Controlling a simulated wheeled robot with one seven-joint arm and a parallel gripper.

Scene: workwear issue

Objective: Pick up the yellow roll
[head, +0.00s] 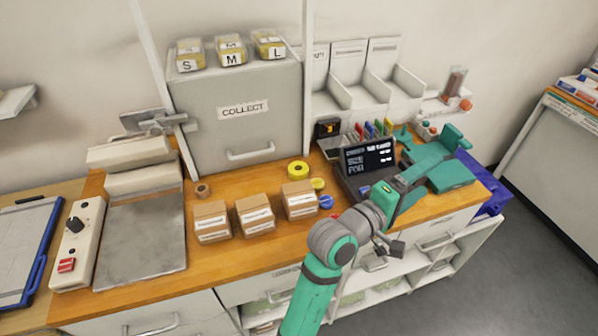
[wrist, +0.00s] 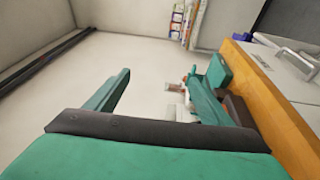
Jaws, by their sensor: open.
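A yellow roll (head: 298,169), a ring with a hole, lies on the wooden counter (head: 258,252) behind the row of small cardboard boxes. A smaller yellow disc (head: 318,184) lies just in front of it, above a blue one (head: 326,201). My gripper (head: 428,138) is at the counter's right end, well to the right of the yellow roll, empty. In the wrist view my gripper (wrist: 163,92) shows its teal fingers spread apart. The yellow roll is not in the wrist view.
Several boxes (head: 255,215) stand in front of the rolls, with a brown roll (head: 202,190) to the left. A dark screen terminal (head: 369,157) stands between the rolls and my gripper. The grey COLLECT cabinet (head: 235,135) is behind. A blue crate (head: 492,204) is at the right.

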